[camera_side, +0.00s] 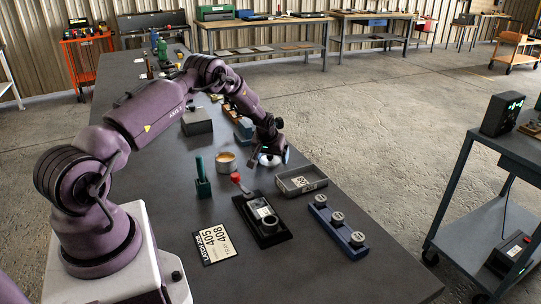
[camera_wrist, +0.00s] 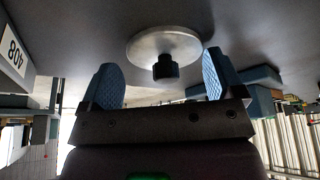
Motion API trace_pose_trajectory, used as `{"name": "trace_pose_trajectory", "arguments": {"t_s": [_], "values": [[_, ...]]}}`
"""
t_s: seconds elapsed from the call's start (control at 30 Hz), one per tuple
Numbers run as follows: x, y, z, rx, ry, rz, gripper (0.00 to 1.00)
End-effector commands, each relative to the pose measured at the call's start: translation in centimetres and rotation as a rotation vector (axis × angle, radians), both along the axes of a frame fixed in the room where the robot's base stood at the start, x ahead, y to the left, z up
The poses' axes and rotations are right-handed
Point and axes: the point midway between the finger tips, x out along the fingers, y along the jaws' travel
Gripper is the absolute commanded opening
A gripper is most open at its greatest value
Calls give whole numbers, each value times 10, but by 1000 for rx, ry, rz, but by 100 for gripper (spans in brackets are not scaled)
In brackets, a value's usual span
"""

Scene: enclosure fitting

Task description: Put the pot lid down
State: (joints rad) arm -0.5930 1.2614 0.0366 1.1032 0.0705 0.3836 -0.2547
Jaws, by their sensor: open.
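The pot lid is a pale metal disc with a black knob (camera_wrist: 165,65), and its plate (camera_wrist: 150,45) appears to lie flat on the dark table, knob towards me. My gripper (camera_wrist: 160,78) is open, with one blue finger on each side of the knob and visible gaps between. In the side view my gripper (camera_side: 272,155) is low over the table, and a pale part of the lid (camera_side: 266,160) shows beneath it, mostly hidden. A round copper-coloured pot (camera_side: 226,162) stands to the left of my gripper.
A grey tray (camera_side: 302,189) stands right of my gripper. Nearer are a black fixture (camera_side: 270,232), a blue rack with round pieces (camera_side: 329,231) and a green-handled tool (camera_side: 202,185). Grey and blue blocks (camera_side: 197,127) stand behind.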

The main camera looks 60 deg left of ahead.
Motion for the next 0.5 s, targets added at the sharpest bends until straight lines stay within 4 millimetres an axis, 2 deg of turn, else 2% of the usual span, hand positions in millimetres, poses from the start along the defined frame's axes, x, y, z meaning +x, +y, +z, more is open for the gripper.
{"name": "trace_pose_trajectory", "arguments": {"t_s": [0.03,0.27,0.37,0.5], "values": [[-11,6,-13,7,20,-2,98],[-13,7,-14,9,23,-2,98],[-13,7,-12,10,22,-2,98],[-13,7,2,9,23,-2,98]]}}
